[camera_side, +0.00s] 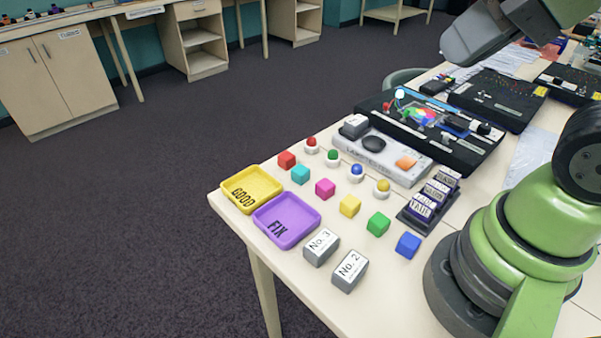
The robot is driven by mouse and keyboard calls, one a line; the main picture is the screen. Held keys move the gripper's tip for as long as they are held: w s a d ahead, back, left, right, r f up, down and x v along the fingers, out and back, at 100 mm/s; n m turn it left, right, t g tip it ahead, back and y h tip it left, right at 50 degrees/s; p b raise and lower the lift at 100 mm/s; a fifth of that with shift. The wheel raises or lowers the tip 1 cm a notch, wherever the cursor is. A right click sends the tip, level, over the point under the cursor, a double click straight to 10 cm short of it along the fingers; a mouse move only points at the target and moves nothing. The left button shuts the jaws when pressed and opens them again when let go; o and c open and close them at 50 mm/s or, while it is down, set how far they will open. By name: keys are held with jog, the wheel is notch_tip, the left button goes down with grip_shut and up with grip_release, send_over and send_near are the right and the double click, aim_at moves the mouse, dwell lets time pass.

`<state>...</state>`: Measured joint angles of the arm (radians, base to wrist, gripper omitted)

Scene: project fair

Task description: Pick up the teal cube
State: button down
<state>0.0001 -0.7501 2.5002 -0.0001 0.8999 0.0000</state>
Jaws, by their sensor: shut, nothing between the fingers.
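The teal cube (300,174) sits on the pale table, just right of the yellow tray. The red cube (287,160) is close behind it and the pink cube (325,188) is to its right. The grey end of my arm, with my gripper (458,47), is high at the upper right, well away from the teal cube. It is shut and empty; its fingertips are hard to make out.
A yellow GOOD tray (238,205) and a purple FIX tray (300,238) lie near the table's left edge. Yellow (350,206), green (378,224) and blue (408,245) cubes continue the row. Push buttons, a tester (386,158) and grey weights (350,271) stand nearby.

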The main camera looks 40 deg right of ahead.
jog(key=c, duration=0.7)
grip_release()
jog(key=n+g+h, duration=0.2)
jog(key=n+g, duration=0.3)
jog(key=g, duration=0.2)
send_over(304, 171)
jog(key=f, duration=2.5)
jog(key=shift+s+d, duration=0.1)
jog(key=shift+s, duration=0.25)
jog(key=shift+w+f, duration=0.2)
jog(key=shift+f, duration=1.35)
jog(key=shift+w+f, duration=0.2)
jog(key=shift+f, duration=1.3)
